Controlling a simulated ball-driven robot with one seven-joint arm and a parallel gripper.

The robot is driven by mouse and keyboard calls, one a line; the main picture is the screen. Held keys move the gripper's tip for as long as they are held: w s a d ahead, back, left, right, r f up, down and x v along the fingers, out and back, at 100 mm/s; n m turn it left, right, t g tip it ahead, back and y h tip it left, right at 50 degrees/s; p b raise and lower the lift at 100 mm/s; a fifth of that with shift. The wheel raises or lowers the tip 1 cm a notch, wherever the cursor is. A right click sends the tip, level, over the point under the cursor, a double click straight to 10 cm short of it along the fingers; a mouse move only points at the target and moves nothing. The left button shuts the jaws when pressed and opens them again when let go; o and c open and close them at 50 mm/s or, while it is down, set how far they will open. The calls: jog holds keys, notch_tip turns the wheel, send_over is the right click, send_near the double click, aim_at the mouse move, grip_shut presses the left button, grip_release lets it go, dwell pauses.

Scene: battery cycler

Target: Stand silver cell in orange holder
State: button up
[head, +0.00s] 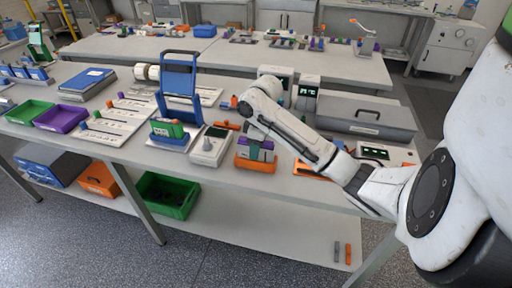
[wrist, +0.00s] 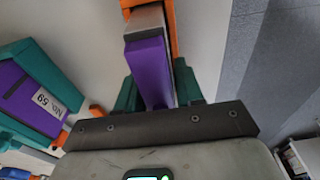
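The orange holder (head: 256,165) stands near the bench's front edge, with purple and grey blocks (head: 262,147) upright at it. In the wrist view, a purple block (wrist: 150,72) with a silver-grey end (wrist: 145,19) lies ahead of my gripper (wrist: 160,88), between two green finger-like parts, with an orange strip (wrist: 173,22) behind. The silver-grey piece may be the silver cell; I cannot be sure. In the head view, my gripper (head: 248,130) is just above the holder, its fingertips mostly hidden. Whether it grips the block cannot be told.
A purple block labelled NO. 59 (wrist: 40,98) in a green frame is to the left in the wrist view. A grey meter (head: 210,146) and a blue stand (head: 179,86) are left of the holder. A grey case (head: 350,112) lies behind my arm.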

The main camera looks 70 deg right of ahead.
jog(key=o, duration=0.4)
jog(key=r, duration=0.4)
jog(key=s+r, duration=0.1)
jog(key=r, duration=0.3)
jog(key=r+p, duration=0.1)
jog(key=r, duration=0.3)
jog(key=shift+s+r, duration=0.1)
jog(key=shift+s, duration=0.15)
jog(key=w+a+f+t+y, duration=0.2)
jog(key=w+a+t, duration=0.1)
jog(key=w+a, duration=0.85)
jog(key=w+a+f+y, duration=0.1)
jog(key=a+f, duration=0.2)
jog(key=a, duration=0.5)
jog(key=a+f, duration=0.3)
jog(key=a, duration=0.4)
jog(key=s+a+f+m+g, duration=0.1)
jog(key=s+a+f+m, duration=0.1)
jog(key=s+a+f, duration=0.8)
jog(key=s+d+f+h, duration=0.1)
jog(key=s, duration=0.3)
jog(key=s+d+f+g+h, duration=0.1)
jog(key=s+d, duration=0.1)
jog(key=s, duration=0.2)
jog(key=s+d+f+g+h, duration=0.1)
jog(key=s, duration=0.4)
jog(key=shift+d+f, duration=0.15)
jog(key=shift+d, duration=0.15)
